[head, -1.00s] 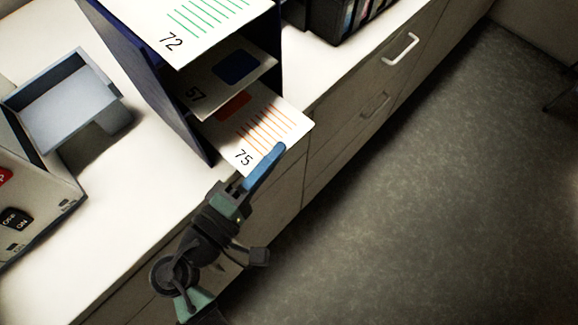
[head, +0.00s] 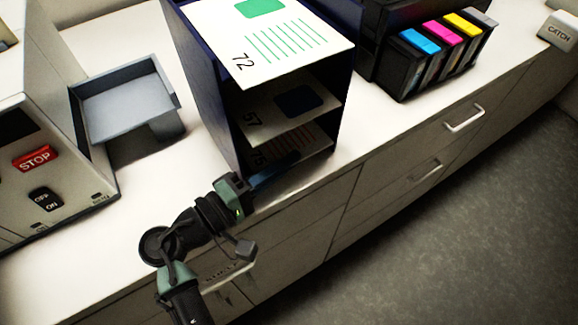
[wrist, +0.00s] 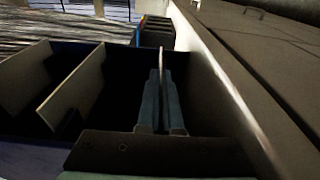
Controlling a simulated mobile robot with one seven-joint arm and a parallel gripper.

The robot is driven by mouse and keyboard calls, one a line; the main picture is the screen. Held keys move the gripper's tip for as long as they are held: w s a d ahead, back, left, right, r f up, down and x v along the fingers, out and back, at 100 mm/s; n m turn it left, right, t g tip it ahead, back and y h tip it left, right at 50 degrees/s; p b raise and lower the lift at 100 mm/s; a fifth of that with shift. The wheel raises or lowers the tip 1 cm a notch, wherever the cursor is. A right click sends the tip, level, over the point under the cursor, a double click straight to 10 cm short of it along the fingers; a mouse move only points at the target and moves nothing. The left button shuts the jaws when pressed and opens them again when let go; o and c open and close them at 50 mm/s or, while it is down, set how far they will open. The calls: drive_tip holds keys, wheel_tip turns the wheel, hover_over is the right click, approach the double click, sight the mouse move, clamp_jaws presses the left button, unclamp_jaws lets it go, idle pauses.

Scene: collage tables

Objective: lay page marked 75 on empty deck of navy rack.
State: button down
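The navy rack (head: 205,85) stands near the counter's front edge. Page 72 (head: 290,62) lies on its top, and page 57 (head: 265,113) lies on the deck below. Page 75 (head: 307,136), with orange lines, is inside the lowest bay, in shadow. My gripper (head: 280,168) reaches into that bay from the front. In the wrist view its blue fingers (wrist: 160,95) are closed on the thin edge of page 75 (wrist: 161,58). A gap seems to show between the page and the bottom deck (wrist: 212,85). The page's far edge is hidden.
A grey tray (head: 125,100) and a machine with a red STOP button (head: 35,158) stand left of the rack. A black holder with colored cartridges (head: 405,75) stands close on its right. Drawer handles (head: 465,118) stick out from the counter front.

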drive_tip(key=c, duration=1)
unclamp_jaws()
drive_tip(key=b+v, duration=0.2)
drive_tip(key=v, duration=1.1)
drive_tip(key=shift+r, duration=0.1)
